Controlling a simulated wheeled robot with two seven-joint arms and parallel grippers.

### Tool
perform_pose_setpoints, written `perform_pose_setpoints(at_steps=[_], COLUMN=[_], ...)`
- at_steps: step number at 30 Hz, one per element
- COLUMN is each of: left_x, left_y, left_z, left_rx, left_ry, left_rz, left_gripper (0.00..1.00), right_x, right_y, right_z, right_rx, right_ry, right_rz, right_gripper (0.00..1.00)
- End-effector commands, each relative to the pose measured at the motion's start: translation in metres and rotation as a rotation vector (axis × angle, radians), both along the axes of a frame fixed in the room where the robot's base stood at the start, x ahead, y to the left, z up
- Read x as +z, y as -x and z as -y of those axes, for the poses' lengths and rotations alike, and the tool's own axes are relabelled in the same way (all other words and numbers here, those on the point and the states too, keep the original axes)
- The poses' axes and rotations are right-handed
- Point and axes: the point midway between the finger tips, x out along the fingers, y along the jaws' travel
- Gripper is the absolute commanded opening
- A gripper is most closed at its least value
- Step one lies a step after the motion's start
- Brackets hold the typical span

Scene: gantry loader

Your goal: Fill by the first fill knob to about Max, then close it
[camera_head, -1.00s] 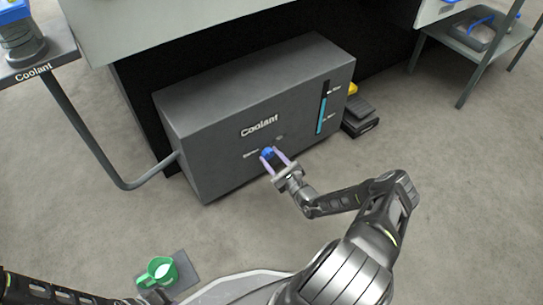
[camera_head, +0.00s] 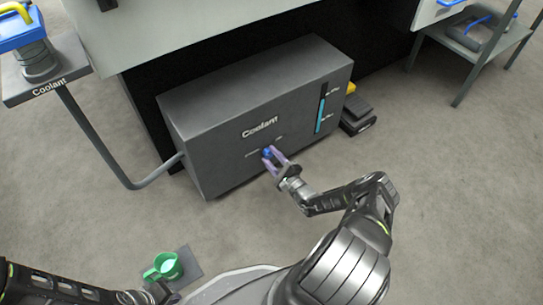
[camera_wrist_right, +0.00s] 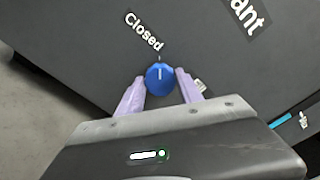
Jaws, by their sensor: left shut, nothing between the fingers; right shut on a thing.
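The blue fill knob (camera_head: 267,153) is on the front of the dark grey coolant tank (camera_head: 225,165). My right gripper (camera_head: 272,156) is shut on it, with one purple finger at each side. In the right wrist view the knob's (camera_wrist_right: 160,78) white mark points up to the tick by the word "Closed". The level gauge (camera_head: 322,108) has a blue column reaching close to the upper mark, just below it; its small lettering is blurred. My left gripper (camera_head: 163,292) is shut and empty beside the green jug (camera_head: 163,267), partly cut off by the frame's bottom edge.
The jug holds pale stuff and stands on a dark mat (camera_head: 190,266). A pipe (camera_head: 105,150) runs from the tank's left to a coolant stand (camera_head: 45,88). A dark pedal (camera_head: 358,112) lies right of the tank.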

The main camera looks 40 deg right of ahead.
Motion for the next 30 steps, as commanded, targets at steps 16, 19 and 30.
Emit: perform_pose_setpoints(at_steps=[16, 19, 30], left_x=[0.0008, 0.0008, 0.0021], left_y=[0.0002, 0.0002, 0.0002], left_z=[-0.0001, -0.0001, 0.0000], left_rx=[0.000, 0.000, 0.000], left_ry=[0.000, 0.000, 0.000], left_rz=[-0.001, -0.001, -0.001], left_gripper=[0.00, 0.00, 0.00], right_x=[-0.0006, -0.0004, 0.0001], right_y=[0.0003, 0.0002, 0.0021], right_z=[-0.0003, -0.0001, 0.0001], right_rx=[0.001, 0.001, 0.000], right_ry=[0.014, 0.014, 0.013], right_rz=[-0.001, -0.001, -0.002], right_gripper=[0.51, 0.59, 0.65])
